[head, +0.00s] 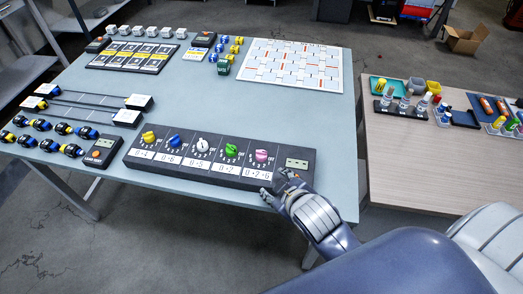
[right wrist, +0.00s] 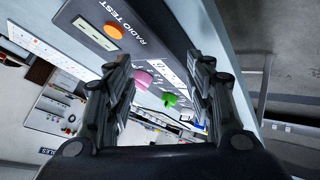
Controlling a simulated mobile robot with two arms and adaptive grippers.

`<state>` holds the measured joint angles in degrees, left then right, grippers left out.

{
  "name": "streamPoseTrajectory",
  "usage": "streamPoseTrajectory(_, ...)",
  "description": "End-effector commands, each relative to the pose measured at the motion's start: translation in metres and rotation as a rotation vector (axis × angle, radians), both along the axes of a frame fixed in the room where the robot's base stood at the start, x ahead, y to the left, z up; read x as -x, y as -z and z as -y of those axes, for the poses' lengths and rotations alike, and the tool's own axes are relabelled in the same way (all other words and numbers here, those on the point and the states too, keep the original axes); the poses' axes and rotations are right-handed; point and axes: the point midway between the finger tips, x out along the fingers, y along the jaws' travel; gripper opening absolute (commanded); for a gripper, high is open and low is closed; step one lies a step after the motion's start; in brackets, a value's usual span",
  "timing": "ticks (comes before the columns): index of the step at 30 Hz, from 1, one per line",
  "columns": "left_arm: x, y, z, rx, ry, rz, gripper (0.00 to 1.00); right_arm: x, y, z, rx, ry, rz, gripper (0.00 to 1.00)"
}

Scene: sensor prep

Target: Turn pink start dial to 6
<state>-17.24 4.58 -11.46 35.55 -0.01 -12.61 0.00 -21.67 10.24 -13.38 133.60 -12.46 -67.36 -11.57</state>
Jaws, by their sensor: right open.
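The pink start dial (head: 262,156) is the rightmost of a row of coloured dials on a dark panel (head: 190,171) at the table's front edge. The card below it seems to read 0, 2, 6. Its exact pointer setting is too small to read. My right gripper (head: 278,184) is open at the panel's front right, just below and right of the pink dial. In the right wrist view the pink dial (right wrist: 143,78) shows between the open fingers (right wrist: 164,66), beyond the tips; I see no contact. My left gripper is out of view.
A green dial (head: 231,151) is beside the pink one, with white (head: 202,146), blue (head: 175,141) and yellow (head: 149,137) dials further left. An orange button (right wrist: 114,32) is on the panel. The table middle (head: 215,105) is clear. A wooden table (head: 425,165) stands at right.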

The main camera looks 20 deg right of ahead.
Motion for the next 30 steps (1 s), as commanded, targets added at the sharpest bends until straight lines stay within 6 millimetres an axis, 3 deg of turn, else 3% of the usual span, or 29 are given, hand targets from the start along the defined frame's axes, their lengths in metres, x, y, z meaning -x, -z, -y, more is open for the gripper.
streamPoseTrajectory(1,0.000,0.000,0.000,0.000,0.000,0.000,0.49,-0.023,-0.016,-0.004,0.055,-0.049,0.084,0.49)
streamPoseTrajectory(5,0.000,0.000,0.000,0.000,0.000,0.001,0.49,-0.079,-0.070,-0.021,0.242,-0.202,0.339,0.49)
streamPoseTrajectory(9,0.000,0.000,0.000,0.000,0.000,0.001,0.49,-0.128,-0.149,-0.059,0.528,-0.398,0.671,0.49)
streamPoseTrajectory(12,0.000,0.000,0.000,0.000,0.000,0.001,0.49,-0.143,-0.202,-0.098,0.756,-0.539,0.907,0.49)
streamPoseTrajectory(16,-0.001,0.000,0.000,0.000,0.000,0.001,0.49,-0.142,-0.255,-0.155,1.077,-0.718,1.205,0.49)
streamPoseTrajectory(19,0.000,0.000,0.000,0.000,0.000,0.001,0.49,-0.128,-0.277,-0.200,1.338,-0.854,1.427,0.49)
streamPoseTrajectory(22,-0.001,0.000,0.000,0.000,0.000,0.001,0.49,-0.108,-0.281,-0.240,1.605,-0.992,1.641,0.49)
streamPoseTrajectory(25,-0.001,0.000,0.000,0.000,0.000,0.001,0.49,-0.089,-0.265,-0.270,1.875,-1.140,1.843,0.49)
streamPoseTrajectory(27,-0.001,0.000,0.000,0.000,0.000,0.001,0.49,-0.079,-0.244,-0.282,2.058,-1.256,1.977,0.49)
streamPoseTrajectory(28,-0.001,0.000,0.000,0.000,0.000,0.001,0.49,-0.075,-0.233,-0.285,-2.024,1.241,-1.928,0.49)
streamPoseTrajectory(30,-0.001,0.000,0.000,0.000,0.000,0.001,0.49,-0.070,-0.205,-0.285,-1.866,1.168,-1.744,0.49)
